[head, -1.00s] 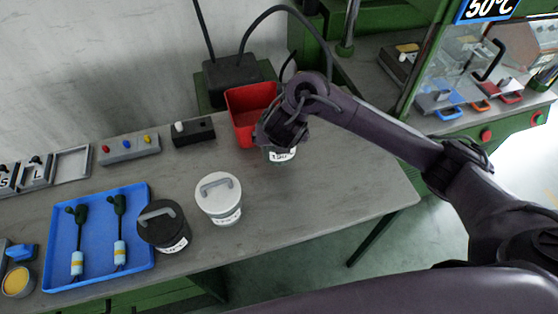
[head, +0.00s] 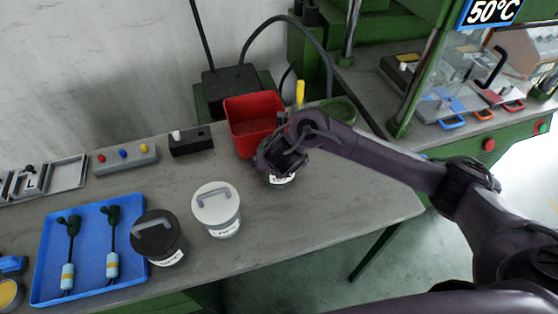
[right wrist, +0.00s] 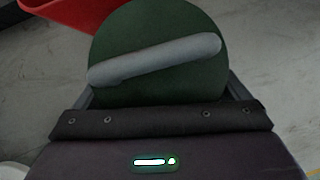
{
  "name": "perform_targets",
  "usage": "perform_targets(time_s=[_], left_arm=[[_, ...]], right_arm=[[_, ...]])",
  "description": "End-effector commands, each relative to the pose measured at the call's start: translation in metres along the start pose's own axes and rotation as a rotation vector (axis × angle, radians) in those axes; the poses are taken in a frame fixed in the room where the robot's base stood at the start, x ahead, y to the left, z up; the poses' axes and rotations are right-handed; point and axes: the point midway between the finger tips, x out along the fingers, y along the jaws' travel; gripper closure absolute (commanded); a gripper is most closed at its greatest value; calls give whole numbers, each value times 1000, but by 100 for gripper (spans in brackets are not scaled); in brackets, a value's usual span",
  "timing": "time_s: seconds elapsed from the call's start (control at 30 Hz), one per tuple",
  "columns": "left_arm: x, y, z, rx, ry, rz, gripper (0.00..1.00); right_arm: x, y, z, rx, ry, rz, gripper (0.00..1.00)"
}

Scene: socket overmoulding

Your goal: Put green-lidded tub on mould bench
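The green-lidded tub (right wrist: 160,88) fills the top of the right wrist view, with a grey bar handle across its round lid. In the head view its labelled side (head: 282,180) shows below my right gripper (head: 280,160), over the grey table by the red bin. The fingers lie on both sides of the lid, and the tub has moved with the gripper, so it is shut on the tub. I cannot tell how far it is off the table. The mould bench (head: 372,92) is the green-framed one at the back right. My left gripper is out of view.
A red bin (head: 254,112) stands behind the gripper. A white-lidded tub (head: 216,205), a black-lidded tub (head: 158,240) and a blue tray (head: 92,282) are at the left. Coloured-handled moulds (head: 484,105) sit on the back-right bench. The grey table's right end (head: 370,190) is clear.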

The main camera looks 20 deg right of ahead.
Motion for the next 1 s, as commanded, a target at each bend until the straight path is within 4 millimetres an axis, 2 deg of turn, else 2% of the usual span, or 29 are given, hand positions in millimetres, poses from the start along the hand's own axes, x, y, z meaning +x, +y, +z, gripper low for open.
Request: perform_targets(time_s=[0.23, 0.37, 0.53, 0.7, 1.0], left_arm=[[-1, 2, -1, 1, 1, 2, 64], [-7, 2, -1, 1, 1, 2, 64], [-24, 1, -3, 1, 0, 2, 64], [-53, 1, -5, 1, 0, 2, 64], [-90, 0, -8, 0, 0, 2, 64]], right_arm=[[0, 0, 0, 0, 1, -1, 0], [-8, 0, 3, -1, 1, 0, 0], [-40, 1, 5, -3, 0, 3, 0], [-81, 0, 7, -2, 0, 0, 0], [-116, 0, 5, -1, 0, -1, 0]])
